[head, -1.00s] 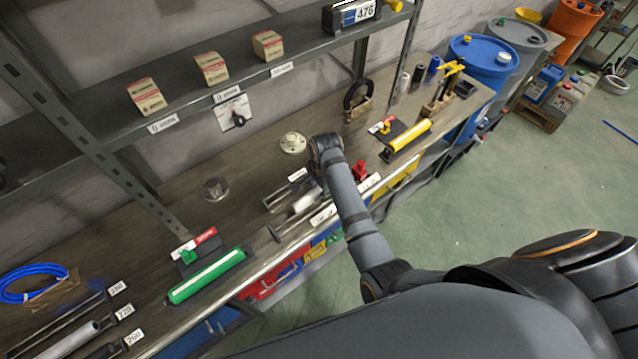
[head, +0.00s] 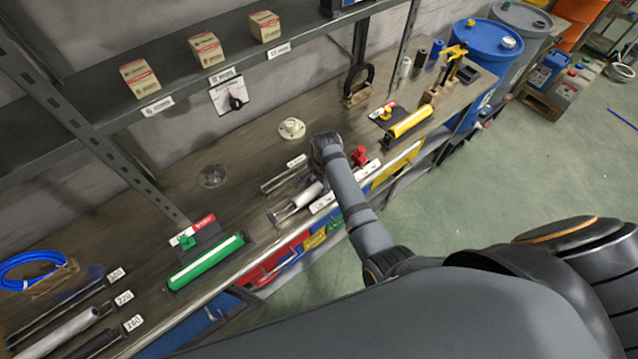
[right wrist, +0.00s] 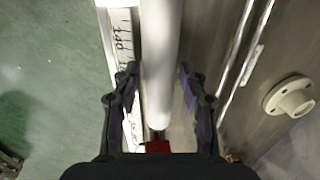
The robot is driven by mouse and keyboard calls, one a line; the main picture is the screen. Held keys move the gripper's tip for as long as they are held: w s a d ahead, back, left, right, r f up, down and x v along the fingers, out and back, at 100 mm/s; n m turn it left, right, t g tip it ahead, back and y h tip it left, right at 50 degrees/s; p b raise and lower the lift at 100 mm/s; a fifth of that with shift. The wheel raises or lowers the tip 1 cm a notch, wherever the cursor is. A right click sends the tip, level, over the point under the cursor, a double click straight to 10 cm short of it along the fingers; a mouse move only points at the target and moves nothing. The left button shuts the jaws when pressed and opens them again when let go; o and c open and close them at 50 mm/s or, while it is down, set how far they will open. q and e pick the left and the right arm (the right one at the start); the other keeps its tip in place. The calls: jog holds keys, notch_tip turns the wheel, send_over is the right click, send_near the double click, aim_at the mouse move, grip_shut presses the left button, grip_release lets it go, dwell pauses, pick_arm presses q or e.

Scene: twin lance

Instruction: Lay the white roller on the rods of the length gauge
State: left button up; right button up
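The white roller (head: 307,195) lies on the bench near its front edge, beside a pair of thin metal rods (head: 284,179) that look like the length gauge. In the right wrist view the white roller (right wrist: 160,60) runs lengthwise between the fingers of my right gripper (right wrist: 157,82). The fingers are apart, one on each side of the roller; I cannot tell whether either touches it. The metal rods (right wrist: 243,55) show to its right, and a numbered white strip (right wrist: 121,45) to its left. In the head view my right wrist hides the fingers. My left gripper is not in view.
A cream flanged fitting (head: 291,128) stands behind the rods. A red knob (head: 359,155) is close right of my wrist. A green roller (head: 206,262) and a yellow roller (head: 411,121) lie farther along the bench. Numbered slots with rollers are at lower left. Shelf above.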

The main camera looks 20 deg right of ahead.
jog(key=shift+o, duration=1)
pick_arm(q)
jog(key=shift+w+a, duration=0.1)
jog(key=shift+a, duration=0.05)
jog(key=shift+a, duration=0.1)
pick_arm(e)
jog(key=shift+r, duration=0.1)
notch_tip(320, 180, up, 12)
jog(key=s, duration=0.1)
jog(key=shift+s+d, duration=0.15)
jog(key=shift+d, duration=0.1)
jog(key=shift+s+f, duration=0.1)
jog(key=shift+f, duration=0.15)
